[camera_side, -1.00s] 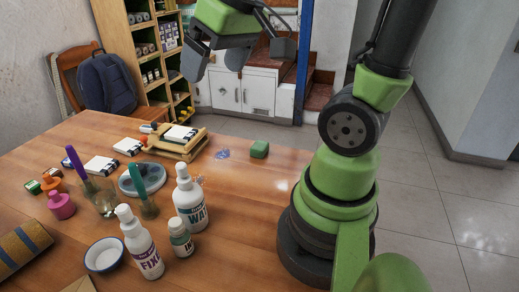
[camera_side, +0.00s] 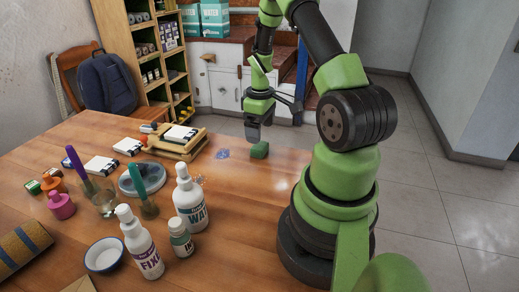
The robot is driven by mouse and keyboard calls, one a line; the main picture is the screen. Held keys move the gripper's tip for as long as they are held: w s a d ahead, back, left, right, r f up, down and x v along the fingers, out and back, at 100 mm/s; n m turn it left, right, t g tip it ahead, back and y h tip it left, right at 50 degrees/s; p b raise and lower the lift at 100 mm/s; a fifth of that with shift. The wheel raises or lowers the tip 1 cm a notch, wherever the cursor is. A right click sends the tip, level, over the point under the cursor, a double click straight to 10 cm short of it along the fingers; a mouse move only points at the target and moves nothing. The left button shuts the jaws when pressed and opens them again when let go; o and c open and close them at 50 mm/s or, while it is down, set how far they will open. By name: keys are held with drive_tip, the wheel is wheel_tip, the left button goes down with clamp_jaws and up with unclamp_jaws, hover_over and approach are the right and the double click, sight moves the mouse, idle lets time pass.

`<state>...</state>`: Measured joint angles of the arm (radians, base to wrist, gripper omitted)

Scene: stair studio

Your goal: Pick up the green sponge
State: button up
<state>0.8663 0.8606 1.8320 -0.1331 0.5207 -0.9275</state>
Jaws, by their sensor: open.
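The green sponge (camera_side: 259,151) is a small block lying on the wooden table near its far edge, left of my arm's base. My gripper (camera_side: 253,138) points down just above the sponge and slightly to its left in the picture. It is open. The dark fingers overlap the sponge's upper left part in this view, and I cannot tell whether they touch it.
A blue speckled patch (camera_side: 222,154) lies left of the sponge. A wooden tray (camera_side: 190,152) holds a white card further left. A white WATER bottle (camera_side: 190,205) and several other bottles and cups stand nearer. The table right around the sponge is clear.

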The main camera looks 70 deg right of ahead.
sight(259, 149)
wheel_tip(259, 149, down, 6)
drive_tip(key=shift+w+f, duration=0.1)
drive_tip(key=c, duration=1)
